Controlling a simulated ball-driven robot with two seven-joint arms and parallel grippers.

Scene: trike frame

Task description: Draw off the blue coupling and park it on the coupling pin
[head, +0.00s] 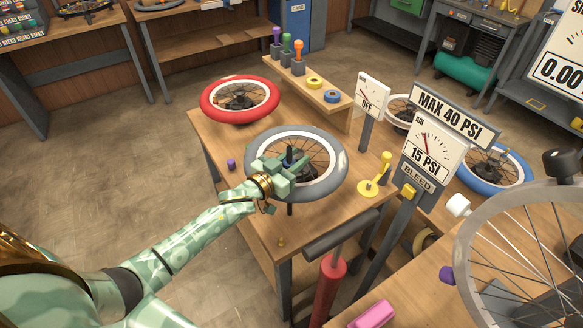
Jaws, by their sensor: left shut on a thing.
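My left gripper (287,165) is over the near left side of a grey-tyred wheel (335,182) on the wooden bench. It is shut on a small dark blue upright piece (289,151), which looks like the blue coupling; the fingers hide most of it. A dark post shows just below the gripper. A small brass pin (281,242) stands on the bench near its front corner; it may be the coupling pin, but I cannot be sure. The left gripper is apart from it. My right gripper is not in view.
A red-tyred wheel (240,98) lies at the back left of the bench. A yellow stand (375,184) and a gauge post (430,150) are to the right. A small purple piece (231,164) lies left of the grey wheel. The bench's front left is mostly clear.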

